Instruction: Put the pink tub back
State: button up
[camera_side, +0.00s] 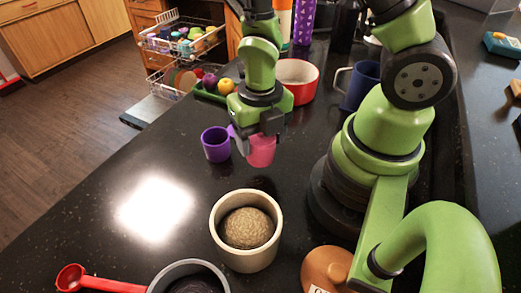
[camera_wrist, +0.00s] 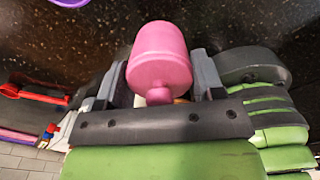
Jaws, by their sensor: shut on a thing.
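The pink tub (camera_side: 262,150) is between the fingers of my gripper (camera_side: 262,134) in the side view, over the black counter. Its upper part is hidden by the fingers. In the wrist view the pink tub (camera_wrist: 160,52) shows a smooth rounded body and a small knob at its near end, with a finger of my gripper (camera_wrist: 160,82) on each side. My gripper is shut on it. I cannot tell whether the tub touches the counter.
A purple cup (camera_side: 216,145) stands close left of the tub. A cream pot (camera_side: 222,240) with a brown ball is in front. A red bowl (camera_side: 309,82), a blue mug (camera_side: 362,86) and a green fruit tray (camera_side: 205,94) are behind. The counter's left side is clear.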

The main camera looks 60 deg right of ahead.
aim_at(260, 153)
jog(key=shift+f, duration=2)
jog(key=shift+f, duration=0.15)
jog(key=o, duration=0.9)
